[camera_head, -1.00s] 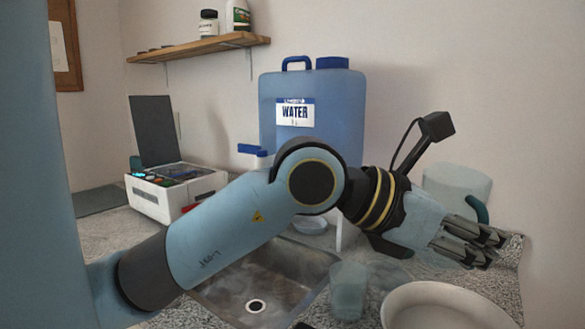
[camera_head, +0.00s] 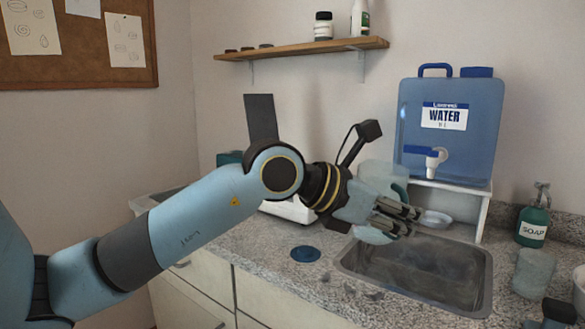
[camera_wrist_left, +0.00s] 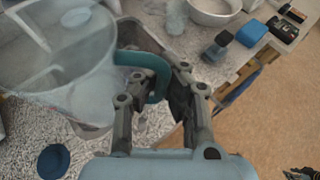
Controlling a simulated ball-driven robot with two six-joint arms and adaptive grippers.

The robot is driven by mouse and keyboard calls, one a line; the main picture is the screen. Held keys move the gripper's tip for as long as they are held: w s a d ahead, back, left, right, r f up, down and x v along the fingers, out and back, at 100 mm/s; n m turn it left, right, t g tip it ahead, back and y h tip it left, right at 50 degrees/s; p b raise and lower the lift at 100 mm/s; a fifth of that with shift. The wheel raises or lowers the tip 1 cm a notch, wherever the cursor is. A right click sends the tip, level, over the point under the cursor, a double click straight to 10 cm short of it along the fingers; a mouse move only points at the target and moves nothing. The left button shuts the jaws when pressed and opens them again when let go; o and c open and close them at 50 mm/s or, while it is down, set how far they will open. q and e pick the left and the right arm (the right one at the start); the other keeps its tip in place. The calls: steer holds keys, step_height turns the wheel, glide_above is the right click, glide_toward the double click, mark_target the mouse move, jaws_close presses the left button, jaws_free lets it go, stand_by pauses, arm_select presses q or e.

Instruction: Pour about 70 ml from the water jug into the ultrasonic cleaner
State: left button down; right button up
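The water jug (camera_head: 380,176) is a clear, pale vessel with a teal handle, partly hidden behind my left gripper (camera_head: 405,218). In the left wrist view the jug (camera_wrist_left: 75,60) fills the upper left, and its teal handle passes between the fingers of my left gripper (camera_wrist_left: 160,105). The fingers are closed around the handle, and the jug is held above the counter, about upright. Its water level is not clear. A white box with a raised dark lid (camera_head: 262,116), which looks like the ultrasonic cleaner (camera_head: 292,209), stands behind my left arm, mostly hidden. My right gripper is out of view.
A steel sink (camera_head: 425,270) lies below and right of the jug. A blue WATER container (camera_head: 450,145) with a tap stands on a white stand behind it. A blue disc (camera_head: 305,254) lies on the counter. A soap bottle (camera_head: 533,228) and a glass (camera_head: 534,272) stand right.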

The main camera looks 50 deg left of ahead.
arm_select(q)
steer(key=w+a+r+n+y, duration=0.1)
steer(key=w+a, duration=0.3)
steer(key=a, duration=0.3)
steer(key=w+a+r+n+y+p, duration=0.1)
steer(key=w+a, duration=0.3)
steer(key=a, duration=0.4)
steer(key=w+a+r+n+t+y+p, duration=0.1)
steer(key=w+a+r+n, duration=0.1)
steer(key=w+a, duration=0.2)
steer(key=a, duration=0.3)
steer(key=shift+w+a+r+n+y, duration=0.2)
steer(key=shift+n+y, duration=0.1)
steer(key=shift+y, duration=0.1)
steer(key=shift+w+p, duration=0.1)
steer(key=shift+p, duration=0.2)
